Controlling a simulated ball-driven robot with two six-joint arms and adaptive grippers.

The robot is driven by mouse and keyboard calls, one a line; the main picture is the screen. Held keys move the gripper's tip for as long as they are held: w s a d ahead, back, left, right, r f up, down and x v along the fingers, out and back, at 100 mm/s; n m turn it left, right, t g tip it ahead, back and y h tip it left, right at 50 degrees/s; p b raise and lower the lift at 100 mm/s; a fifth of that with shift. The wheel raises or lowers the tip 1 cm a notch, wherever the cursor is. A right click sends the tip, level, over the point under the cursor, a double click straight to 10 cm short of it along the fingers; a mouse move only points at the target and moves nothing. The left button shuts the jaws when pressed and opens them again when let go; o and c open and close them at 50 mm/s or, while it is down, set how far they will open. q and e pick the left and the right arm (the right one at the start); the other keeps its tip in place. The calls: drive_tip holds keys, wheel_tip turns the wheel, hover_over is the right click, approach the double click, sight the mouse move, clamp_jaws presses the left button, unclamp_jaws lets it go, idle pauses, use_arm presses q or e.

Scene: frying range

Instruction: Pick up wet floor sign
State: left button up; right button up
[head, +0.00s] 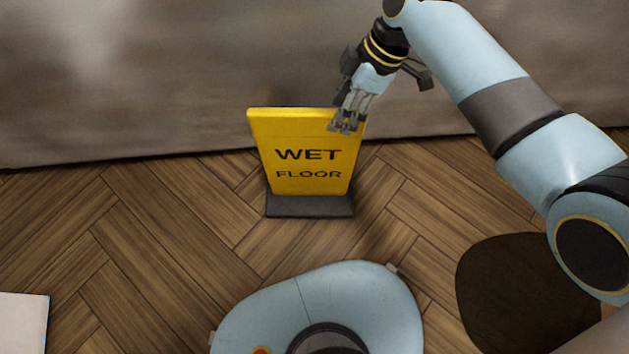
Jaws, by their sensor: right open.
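The wet floor sign (306,164) is a yellow upright panel with black "WET FLOOR" lettering. It stands on a dark base (309,206) on the wooden floor, in the middle of the head view, near the wall. My right gripper (345,126) is open at the sign's upper right corner, pointing down. Its fingers overlap the top right edge of the panel in the picture. I cannot tell whether they touch it. The left gripper does not show.
A grey-brown wall (180,75) runs behind the sign. A dark brown round thing (505,290) is at the lower right. A white-topped object (22,322) is at the lower left. The herringbone floor (150,235) left of the sign is clear.

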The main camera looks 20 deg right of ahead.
sight(308, 121)
drive_tip(key=w+b, duration=0.1)
drive_tip(key=w, duration=0.2)
drive_tip(key=shift+w+a+t, duration=0.1)
drive_tip(key=shift+w+t, duration=0.2)
drive_tip(key=shift+t, duration=0.1)
drive_tip(key=shift+w+a+f+b, duration=0.1)
drive_tip(key=shift+w+f+b, duration=0.1)
drive_tip(key=shift+f+b, duration=0.15)
drive_tip(key=b+x, duration=0.2)
drive_tip(key=x, duration=0.3)
drive_tip(key=shift+w+a, duration=0.1)
drive_tip(key=shift+w, duration=0.05)
drive_tip(key=b+x, duration=0.2)
drive_tip(key=x, duration=0.1)
drive_tip(key=shift+w+a+r, duration=0.15)
drive_tip(key=shift+w+a+f+b, duration=0.15)
drive_tip(key=shift+a+f+b, duration=0.15)
drive_tip(key=shift+f, duration=0.3)
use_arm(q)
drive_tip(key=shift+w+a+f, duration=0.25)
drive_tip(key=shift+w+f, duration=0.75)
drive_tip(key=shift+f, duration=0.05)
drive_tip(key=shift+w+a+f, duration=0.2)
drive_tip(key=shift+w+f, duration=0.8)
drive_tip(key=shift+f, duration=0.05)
use_arm(e)
drive_tip(key=shift+f, duration=0.1)
drive_tip(key=shift+f, duration=0.25)
drive_tip(key=shift+c, duration=0.3)
